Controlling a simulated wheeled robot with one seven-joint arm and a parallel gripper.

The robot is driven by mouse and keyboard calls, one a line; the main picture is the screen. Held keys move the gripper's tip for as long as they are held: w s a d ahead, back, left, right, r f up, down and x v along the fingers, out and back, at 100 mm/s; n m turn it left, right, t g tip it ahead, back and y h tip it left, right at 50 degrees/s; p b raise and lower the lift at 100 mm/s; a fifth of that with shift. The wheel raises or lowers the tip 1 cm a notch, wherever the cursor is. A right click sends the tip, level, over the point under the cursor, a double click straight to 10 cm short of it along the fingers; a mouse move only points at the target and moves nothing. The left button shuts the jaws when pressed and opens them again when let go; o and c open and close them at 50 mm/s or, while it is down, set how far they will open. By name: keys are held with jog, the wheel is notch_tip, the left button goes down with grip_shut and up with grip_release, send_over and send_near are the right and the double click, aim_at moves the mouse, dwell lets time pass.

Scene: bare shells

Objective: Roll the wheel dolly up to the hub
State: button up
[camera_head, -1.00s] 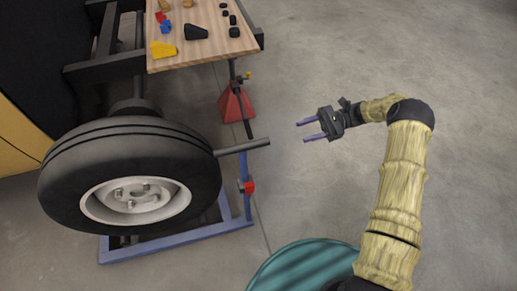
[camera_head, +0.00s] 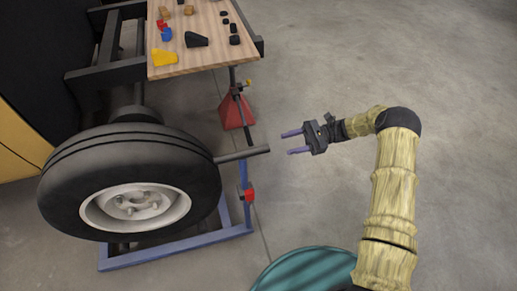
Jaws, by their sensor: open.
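The wheel (camera_head: 75,185), a black tyre on a pale rim, sits on the blue dolly frame (camera_head: 180,245) at the left. A dark grey handle bar (camera_head: 242,154) sticks out to the right from beside the tyre. A dark axle part (camera_head: 135,113), which looks like the hub, shows just behind the top of the tyre; how far apart they are I cannot tell. My gripper (camera_head: 291,142) is open and empty. Its two purple fingers point left, a little right of the handle bar's end, and do not touch it.
A wooden bench top (camera_head: 215,45) with small coloured and black blocks stands behind the wheel. A red stand (camera_head: 232,110) is under its near corner. The floor to the right is clear.

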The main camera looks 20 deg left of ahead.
aim_at(259, 151)
jog(key=p+x, duration=0.1)
jog(key=x, duration=1)
jog(key=shift+s+a, duration=0.15)
jog(key=shift+a, duration=0.1)
grip_shut()
